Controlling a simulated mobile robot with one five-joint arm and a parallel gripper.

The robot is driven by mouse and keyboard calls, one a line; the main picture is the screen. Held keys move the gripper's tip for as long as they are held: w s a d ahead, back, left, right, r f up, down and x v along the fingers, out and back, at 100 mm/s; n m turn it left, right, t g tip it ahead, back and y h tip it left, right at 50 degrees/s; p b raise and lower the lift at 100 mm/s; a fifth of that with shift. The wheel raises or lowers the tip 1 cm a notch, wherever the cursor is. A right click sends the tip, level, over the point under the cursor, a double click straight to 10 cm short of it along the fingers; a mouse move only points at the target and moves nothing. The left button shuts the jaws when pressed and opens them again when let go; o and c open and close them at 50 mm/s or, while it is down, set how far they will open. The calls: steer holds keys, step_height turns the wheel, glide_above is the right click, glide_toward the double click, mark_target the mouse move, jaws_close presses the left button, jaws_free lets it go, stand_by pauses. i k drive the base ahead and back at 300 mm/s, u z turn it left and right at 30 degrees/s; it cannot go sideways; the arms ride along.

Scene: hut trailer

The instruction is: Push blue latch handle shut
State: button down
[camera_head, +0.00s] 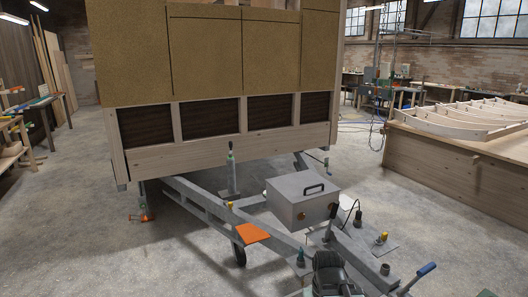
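The blue latch handle (426,269) is at the lower right, near the front end of the trailer's drawbar. Its blue grip sits on a thin grey lever that slants up to the right, so it stands raised at an angle. The lever's lower end runs out near the bottom edge of the picture. A dark, ridged part at the bottom centre, left of the handle, looks like my gripper (330,272). It is apart from the blue handle. Its fingertips cannot be made out, so I cannot tell whether it is open or shut.
The hut (225,150) stands behind. A wooden bench (455,180) is at right. Bare floor lies between bench and drawbar.

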mark_target(427, 268)
steer(key=u, duration=0.05)
steer(key=k, duration=1.35)
steer(key=z, duration=0.3)
steer(key=i, duration=1.85)
steer(key=u, duration=0.6)
